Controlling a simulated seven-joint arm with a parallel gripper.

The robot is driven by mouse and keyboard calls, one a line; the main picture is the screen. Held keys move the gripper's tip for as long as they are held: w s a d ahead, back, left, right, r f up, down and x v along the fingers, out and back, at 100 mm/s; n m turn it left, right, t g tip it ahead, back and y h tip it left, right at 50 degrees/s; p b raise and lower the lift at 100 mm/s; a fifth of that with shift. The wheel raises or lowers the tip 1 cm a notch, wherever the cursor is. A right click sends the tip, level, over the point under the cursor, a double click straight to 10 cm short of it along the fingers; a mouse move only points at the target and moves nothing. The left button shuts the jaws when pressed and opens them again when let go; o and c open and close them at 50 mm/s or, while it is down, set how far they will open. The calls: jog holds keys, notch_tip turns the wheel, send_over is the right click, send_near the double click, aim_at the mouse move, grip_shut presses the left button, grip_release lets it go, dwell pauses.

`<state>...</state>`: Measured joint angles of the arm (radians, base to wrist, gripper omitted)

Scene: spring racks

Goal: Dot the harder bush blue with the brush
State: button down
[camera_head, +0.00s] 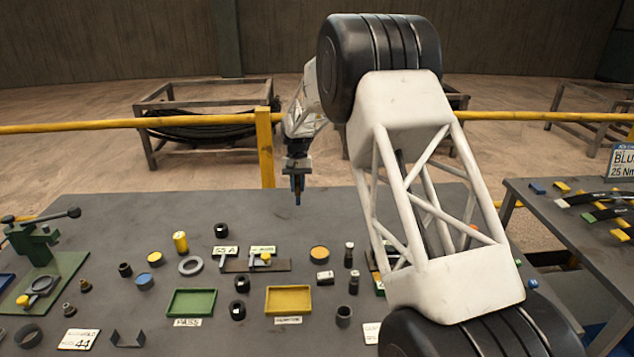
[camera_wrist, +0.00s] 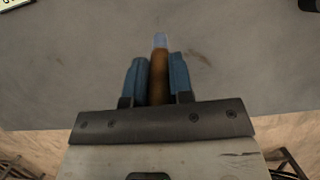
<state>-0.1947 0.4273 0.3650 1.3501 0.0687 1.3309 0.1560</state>
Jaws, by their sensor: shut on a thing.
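My gripper (camera_head: 297,190) hangs above the far part of the grey bench, clear of the objects on it. In the wrist view my gripper (camera_wrist: 159,78) is shut on a brush (camera_wrist: 159,70), with blue fingers on both sides of its brown handle. The brush's pale blue-grey tip points away from the wrist. Several dark bushes stand on the bench, among them one by a tag (camera_head: 221,230) and two between the trays (camera_head: 242,283) (camera_head: 237,311). Which is harder I cannot tell. A small pot with a blue top (camera_head: 145,281) stands left of the green tray.
A green tray (camera_head: 190,315) marked PASS and a yellow tray (camera_head: 288,313) lie near the front. A tag reading about 55 A (camera_head: 225,250) lies behind them. A green press (camera_head: 35,240) stands left. My arm hides part of the bench's right side.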

jog(key=s+a+r, duration=0.1)
jog(key=s+a, duration=0.5)
jog(key=s, duration=0.6)
jog(key=s+a+r, duration=0.2)
jog(key=s+a, duration=0.4)
jog(key=s, duration=0.6)
jog(key=s+a+r, duration=0.2)
jog(key=s+a, duration=0.4)
jog(key=s, duration=0.6)
jog(key=shift+s+r, duration=0.25)
jog(key=shift+s, duration=0.05)
jog(key=shift+f, duration=2.5)
jog(key=shift+r, duration=0.5)
jog(key=shift+f, duration=0.15)
